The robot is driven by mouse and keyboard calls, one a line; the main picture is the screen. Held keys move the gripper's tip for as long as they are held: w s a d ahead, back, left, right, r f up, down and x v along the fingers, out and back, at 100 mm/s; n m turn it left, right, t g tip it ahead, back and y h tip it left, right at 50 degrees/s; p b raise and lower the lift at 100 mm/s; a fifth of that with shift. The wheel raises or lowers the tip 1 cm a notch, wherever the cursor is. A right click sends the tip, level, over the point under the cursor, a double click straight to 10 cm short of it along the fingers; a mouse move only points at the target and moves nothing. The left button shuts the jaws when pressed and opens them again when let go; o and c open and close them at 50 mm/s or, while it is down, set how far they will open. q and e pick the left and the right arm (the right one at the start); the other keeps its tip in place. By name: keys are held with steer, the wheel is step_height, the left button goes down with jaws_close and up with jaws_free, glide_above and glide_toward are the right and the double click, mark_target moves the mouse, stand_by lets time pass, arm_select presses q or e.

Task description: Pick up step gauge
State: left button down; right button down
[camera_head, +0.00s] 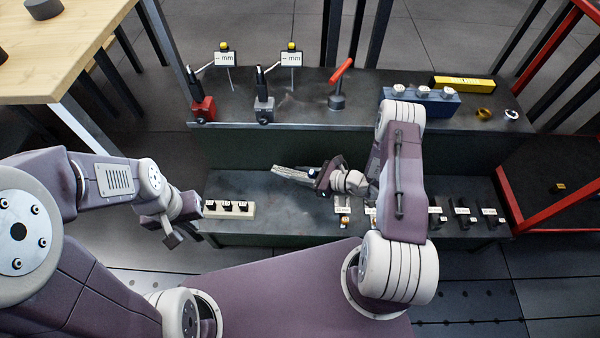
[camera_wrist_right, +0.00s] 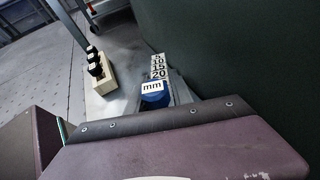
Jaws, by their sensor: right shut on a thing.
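The step gauge (camera_head: 291,174) is a silver stepped bar. It extends left from my right gripper (camera_head: 322,177) over the lower shelf. In the right wrist view its steps (camera_wrist_right: 158,68) carry the numbers 5, 10, 15 and 20, and a blue part with an "mm" label (camera_wrist_right: 153,90) sits at the near end. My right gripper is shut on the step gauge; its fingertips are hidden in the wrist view. I cannot tell the gap between the gauge and the shelf. My left gripper (camera_head: 184,222) hangs left of the shelf, apart from the gauge; its jaw opening is unclear.
A cream block with black knobs (camera_head: 229,209) stands on the lower shelf (camera_head: 270,230) at left; several small labelled pieces (camera_head: 462,213) stand at right. The upper shelf (camera_head: 300,108) holds gauge stands (camera_head: 203,104), a red-handled tool (camera_head: 339,88) and a blue block (camera_head: 425,100).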

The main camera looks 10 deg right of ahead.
steer(key=s+a+p, duration=0.2)
steer(key=s+p, duration=0.1)
steer(key=s, duration=0.6)
steer(key=s+a+p, duration=0.3)
steer(key=s+p, duration=0.1)
steer(key=s, duration=0.5)
